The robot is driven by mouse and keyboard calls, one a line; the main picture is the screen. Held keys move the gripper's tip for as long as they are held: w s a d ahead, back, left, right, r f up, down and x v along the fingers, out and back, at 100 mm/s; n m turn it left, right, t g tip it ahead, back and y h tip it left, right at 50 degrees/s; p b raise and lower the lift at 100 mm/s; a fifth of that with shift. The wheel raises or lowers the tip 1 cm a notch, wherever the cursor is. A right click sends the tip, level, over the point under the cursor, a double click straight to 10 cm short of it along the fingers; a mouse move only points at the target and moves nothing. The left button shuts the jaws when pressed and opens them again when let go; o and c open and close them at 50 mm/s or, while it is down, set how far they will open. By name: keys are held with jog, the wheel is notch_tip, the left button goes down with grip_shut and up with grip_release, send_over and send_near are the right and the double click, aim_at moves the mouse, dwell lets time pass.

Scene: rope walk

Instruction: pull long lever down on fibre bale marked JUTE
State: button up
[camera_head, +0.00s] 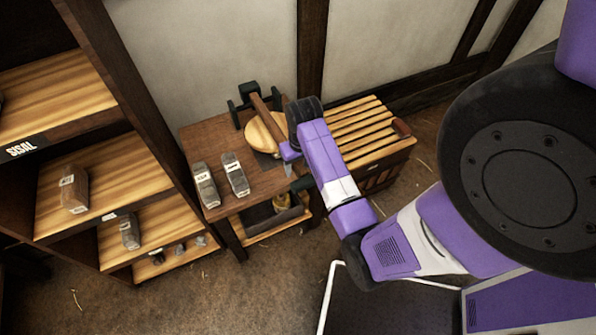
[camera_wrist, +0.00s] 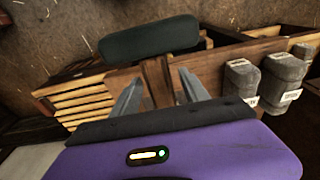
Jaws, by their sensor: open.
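A long wooden lever (camera_head: 265,114) slants up from a press with a round wooden disc (camera_head: 262,136) and a dark green frame (camera_head: 240,104) on a small wooden table (camera_head: 222,138). My gripper (camera_wrist: 158,78) is open, its grey fingers on either side of a wooden bar (camera_wrist: 155,88) that looks like this lever; I cannot tell whether they touch it. Two grey bales with white labels, one at the left (camera_head: 206,184) and one nearer the press (camera_head: 234,173), lie on the table. Their labels are too small to read surely. My arm hides part of the press.
A slatted wooden crate (camera_head: 358,125) stands right of the table. A tall shelf (camera_head: 105,170) at the left holds more bales and a SISAL sign (camera_head: 22,148). The table's lower shelf holds a tray (camera_head: 270,218). Floor in front is mostly clear.

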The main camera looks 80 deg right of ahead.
jog(key=shift+s+r, duration=0.1)
jog(key=shift+r, duration=0.55)
jog(key=shift+c, duration=0.2)
